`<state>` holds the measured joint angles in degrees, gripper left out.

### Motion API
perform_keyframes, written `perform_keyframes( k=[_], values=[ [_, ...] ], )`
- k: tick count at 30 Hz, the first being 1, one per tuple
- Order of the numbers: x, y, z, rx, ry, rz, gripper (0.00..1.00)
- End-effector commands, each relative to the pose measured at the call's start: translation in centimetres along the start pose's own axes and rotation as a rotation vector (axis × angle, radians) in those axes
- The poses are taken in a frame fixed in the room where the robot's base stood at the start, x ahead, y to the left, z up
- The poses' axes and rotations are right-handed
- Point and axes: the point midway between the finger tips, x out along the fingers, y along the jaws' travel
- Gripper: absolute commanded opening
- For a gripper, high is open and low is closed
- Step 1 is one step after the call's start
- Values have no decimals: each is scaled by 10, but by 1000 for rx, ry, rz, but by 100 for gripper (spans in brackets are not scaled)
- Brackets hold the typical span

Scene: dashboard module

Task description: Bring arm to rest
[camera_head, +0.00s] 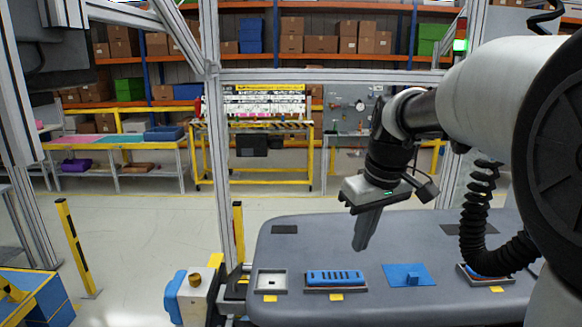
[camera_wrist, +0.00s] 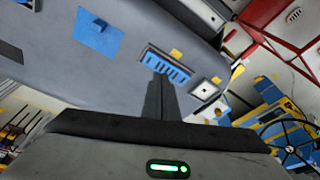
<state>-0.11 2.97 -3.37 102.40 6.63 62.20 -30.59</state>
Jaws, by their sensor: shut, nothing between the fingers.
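My gripper (camera_head: 362,245) points down above the grey dashboard table (camera_head: 320,232) in the head view, with its fingers closed together and nothing between them. Its fingertips are above the far side of the blue slotted module (camera_head: 334,276). In the wrist view the closed fingers (camera_wrist: 158,90) reach toward the same blue slotted module (camera_wrist: 166,67), which sits in its holder. My arm comes in from the right side of the head view.
Along the table's near side are a grey square fixture (camera_head: 270,281), a blue plate with a small block (camera_head: 409,275) and another blue part (camera_head: 485,272), partly behind my arm's hose. A metal frame post (camera_head: 217,140) stands left of the table. Shelves and workbenches are far behind.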

Motion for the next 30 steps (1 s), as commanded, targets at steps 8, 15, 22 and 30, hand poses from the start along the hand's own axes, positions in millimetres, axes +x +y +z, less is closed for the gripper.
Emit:
perform_keyframes(
  k=[8,15,22,30],
  values=[
    [-44,-56,108,235,137,89,0],
    [-36,-82,172,377,225,133,0],
    [-34,-84,178,392,235,138,0],
    [-34,-84,178,392,235,138,0]
  ],
)
